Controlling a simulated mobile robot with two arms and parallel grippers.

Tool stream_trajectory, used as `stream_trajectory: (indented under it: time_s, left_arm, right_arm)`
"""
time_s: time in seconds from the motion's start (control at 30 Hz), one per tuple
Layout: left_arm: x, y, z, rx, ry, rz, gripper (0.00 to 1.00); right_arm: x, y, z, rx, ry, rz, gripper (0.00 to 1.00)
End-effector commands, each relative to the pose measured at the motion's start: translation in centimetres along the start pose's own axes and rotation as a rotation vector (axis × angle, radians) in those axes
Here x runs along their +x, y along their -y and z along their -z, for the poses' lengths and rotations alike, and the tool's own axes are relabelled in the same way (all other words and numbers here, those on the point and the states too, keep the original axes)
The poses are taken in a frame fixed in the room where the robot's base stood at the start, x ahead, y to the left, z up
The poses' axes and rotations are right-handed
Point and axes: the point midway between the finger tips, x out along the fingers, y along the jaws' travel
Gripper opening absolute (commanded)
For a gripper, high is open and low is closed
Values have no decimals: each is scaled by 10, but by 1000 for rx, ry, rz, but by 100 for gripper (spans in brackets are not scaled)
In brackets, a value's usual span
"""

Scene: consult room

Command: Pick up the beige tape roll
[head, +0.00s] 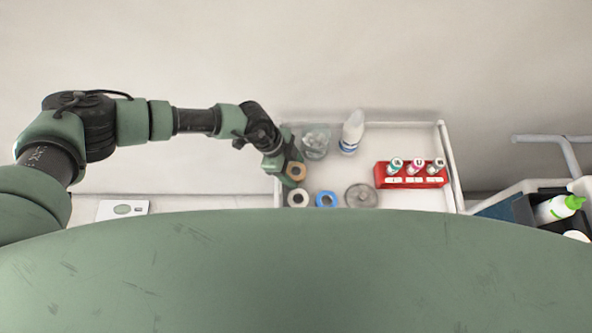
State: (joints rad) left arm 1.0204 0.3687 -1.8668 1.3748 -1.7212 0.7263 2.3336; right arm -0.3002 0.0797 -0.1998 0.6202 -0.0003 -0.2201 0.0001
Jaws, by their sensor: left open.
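The beige tape roll (296,171) lies at the left side of the white tray-like cart top (408,136). My left gripper (289,174) is over the left edge of this top, right beside the beige roll and partly overlapping it in the head view. The gripper is open. I cannot tell whether its fingers touch the roll or stand around it. My right gripper is not in view.
A clear jar (316,142) and a white bottle (352,131) stand behind the rolls. A grey round lid (361,196) lies right of the blue roll. A red rack (411,175) holds three tubes at the right. A dark bin with a green-capped bottle (556,209) is far right.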

Motion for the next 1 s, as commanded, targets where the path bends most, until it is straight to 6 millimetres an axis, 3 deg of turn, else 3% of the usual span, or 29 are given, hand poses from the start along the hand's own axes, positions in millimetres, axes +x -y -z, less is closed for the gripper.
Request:
stream_trajectory:
  time_s: [0.07,0.23,0.67,0.87,1.0]
  left_arm:
    - [0,0,0,0,0,0,58]
    - [0,0,0,0,0,0,11]
    - [-9,1,3,0,-1,1,11]
    - [-36,1,14,1,-2,3,11]
    - [-66,2,27,3,-3,5,11]
  right_arm:
    - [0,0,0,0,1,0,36]
    - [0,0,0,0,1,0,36]
    - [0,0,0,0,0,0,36]
    - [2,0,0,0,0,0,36]
    - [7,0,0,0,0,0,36]
